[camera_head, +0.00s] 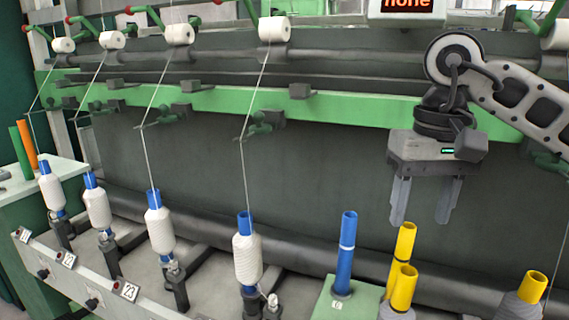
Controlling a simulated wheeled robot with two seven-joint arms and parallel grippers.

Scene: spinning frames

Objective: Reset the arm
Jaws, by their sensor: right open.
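My right arm comes in from the right edge, and its gripper (421,205) hangs with its two fingers pointing down. The fingers are apart and nothing is between them. The gripper is above the two yellow tubes (404,243) and up and to the right of the blue tube (346,250); it appears apart from them. My left gripper does not show in this view.
A spinning frame with a green rail (330,104) spans the back. Several thread-wound blue bobbins (247,258) stand on spindles at left and centre. The blue tube stands on a green block (340,303). Another yellow-topped bobbin (532,287) is at lower right. White rovings (274,29) hang above.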

